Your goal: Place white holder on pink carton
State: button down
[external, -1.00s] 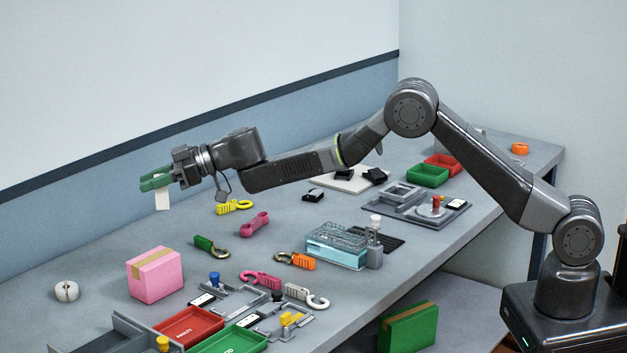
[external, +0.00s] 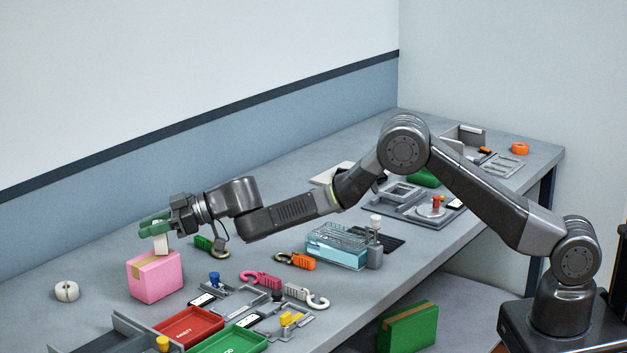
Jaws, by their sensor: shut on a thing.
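My gripper (external: 155,226) is at the left of the external view, shut on the white holder (external: 161,244). The holder is a small pale block that hangs below the green jaws, its upper part hidden by them. The pink carton (external: 155,279), a box with a tan tape strip, stands on the table directly below. The holder's lower end overlaps the carton's top in the picture. I cannot tell whether it touches the top or is slightly above or behind it.
A white roll (external: 67,291) lies left of the carton. A red tray (external: 190,328) and a green tray (external: 230,341) are at the front. A green-handled hook (external: 205,244) lies behind the carton to the right. A teal rack (external: 338,246) stands farther right.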

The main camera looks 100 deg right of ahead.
jog(key=shift+r, duration=0.1)
jog(key=c, duration=1.1)
grip_release()
jog(key=shift+r, duration=0.1)
jog(key=shift+s+b, duration=0.35)
jog(key=shift+s, duration=0.3)
jog(key=b+v, duration=0.2)
jog(key=v, duration=0.8)
jog(key=shift+s+r, duration=0.25)
jog(key=shift+s, duration=0.1)
